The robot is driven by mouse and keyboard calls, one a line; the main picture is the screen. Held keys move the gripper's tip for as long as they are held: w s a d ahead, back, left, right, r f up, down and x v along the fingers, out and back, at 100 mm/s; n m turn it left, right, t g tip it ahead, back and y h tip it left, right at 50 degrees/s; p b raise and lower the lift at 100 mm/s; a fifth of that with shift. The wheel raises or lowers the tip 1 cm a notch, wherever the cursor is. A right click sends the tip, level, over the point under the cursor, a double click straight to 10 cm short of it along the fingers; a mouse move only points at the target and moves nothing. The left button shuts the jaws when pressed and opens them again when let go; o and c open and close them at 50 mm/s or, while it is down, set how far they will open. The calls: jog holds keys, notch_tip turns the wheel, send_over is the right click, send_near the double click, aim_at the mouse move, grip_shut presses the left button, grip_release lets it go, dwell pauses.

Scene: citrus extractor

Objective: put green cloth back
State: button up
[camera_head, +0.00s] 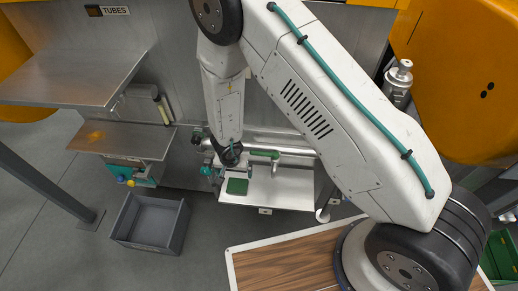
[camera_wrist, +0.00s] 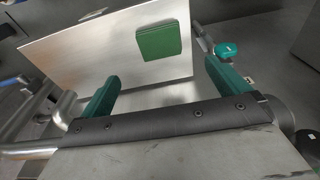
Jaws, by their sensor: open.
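The green cloth (camera_head: 237,186) is a small flat square on a metal shelf (camera_head: 285,193) low in the middle of the head view. In the wrist view the cloth (camera_wrist: 160,41) lies flat near the right edge of the bright metal shelf (camera_wrist: 85,52). My gripper (camera_head: 229,160) is just behind the cloth in the head view and partly hidden by my wrist. In the wrist view its two green fingers (camera_wrist: 168,88) are wide apart with nothing between them. The cloth is beyond the fingertips, apart from them.
A horizontal metal pipe (camera_head: 285,146) runs behind the shelf. A teal-handled fitting (camera_wrist: 227,49) is close to the right finger. A grey open crate (camera_head: 152,222) stands on the floor at left. Metal shelves (camera_head: 75,75) are at upper left. A wood-topped surface (camera_head: 290,262) is in front.

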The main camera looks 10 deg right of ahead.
jog(key=w+a+r+n+t+y, duration=0.1)
jog(key=w+r+y, duration=0.15)
jog(key=r, duration=0.65)
jog(key=w+a+r+y, duration=0.1)
jog(key=w+r+y, duration=0.15)
jog(key=r, duration=0.75)
jog(key=s+d+r+n+y, duration=0.1)
jog(key=s+d+r, duration=0.1)
jog(key=r, duration=0.7)
jog(key=s+d+r+n, duration=0.1)
jog(key=s+d+r, duration=0.1)
jog(key=r, duration=0.6)
jog(key=s+d+r+n+h, duration=0.1)
jog(key=s+d+r+n, duration=0.1)
jog(key=s+d+r, duration=0.8)
jog(key=s+d+r+h, duration=0.2)
jog(key=s+d, duration=0.3)
jog(key=s, duration=0.3)
jog(key=s+d+r+m+g+h, duration=0.1)
jog(key=s+d+r+h, duration=0.1)
jog(key=s+d, duration=0.4)
jog(key=shift+s+d+r+h, duration=0.3)
jog(key=shift+s, duration=0.95)
